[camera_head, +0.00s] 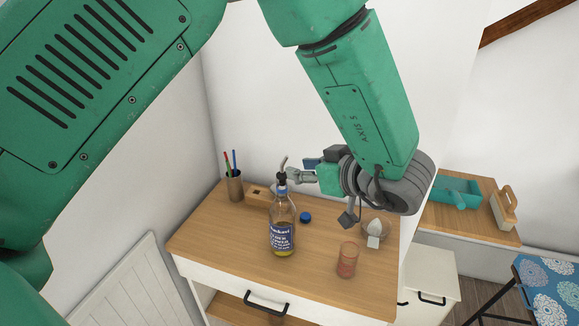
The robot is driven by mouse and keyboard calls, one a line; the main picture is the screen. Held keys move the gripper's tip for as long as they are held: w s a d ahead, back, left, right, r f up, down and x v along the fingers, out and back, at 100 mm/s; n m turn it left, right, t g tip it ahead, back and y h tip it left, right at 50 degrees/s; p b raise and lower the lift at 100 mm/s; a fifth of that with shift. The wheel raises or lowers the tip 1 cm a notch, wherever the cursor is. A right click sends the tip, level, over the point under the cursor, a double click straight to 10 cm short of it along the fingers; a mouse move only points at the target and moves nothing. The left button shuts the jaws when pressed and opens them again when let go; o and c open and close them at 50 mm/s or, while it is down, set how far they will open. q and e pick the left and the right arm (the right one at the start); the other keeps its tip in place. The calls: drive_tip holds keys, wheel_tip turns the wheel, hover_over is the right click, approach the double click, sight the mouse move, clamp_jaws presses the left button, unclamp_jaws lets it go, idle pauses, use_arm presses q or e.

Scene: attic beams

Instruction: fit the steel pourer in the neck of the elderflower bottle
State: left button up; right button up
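The elderflower bottle (281,240) stands upright on the wooden top of the desk (213,240). It is clear glass with a blue label and some yellowish liquid low down. The steel pourer (284,164), a bent metal spout with a black stopper, is upright at the bottle's mouth. Whether the stopper is seated in the neck or just above it is too small to tell. My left gripper (291,175) reaches in from the right of the pourer, and its fingertips appear closed on it. My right gripper is not in view.
A pen cup (235,188) and wooden block (257,196) stand behind the bottle. A blue cap (305,217) lies right of it. The desk's front left is clear.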

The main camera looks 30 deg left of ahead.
use_arm(q)
drive_tip(key=v, duration=0.6)
drive_tip(key=shift+f, duration=0.1)
idle(0.3)
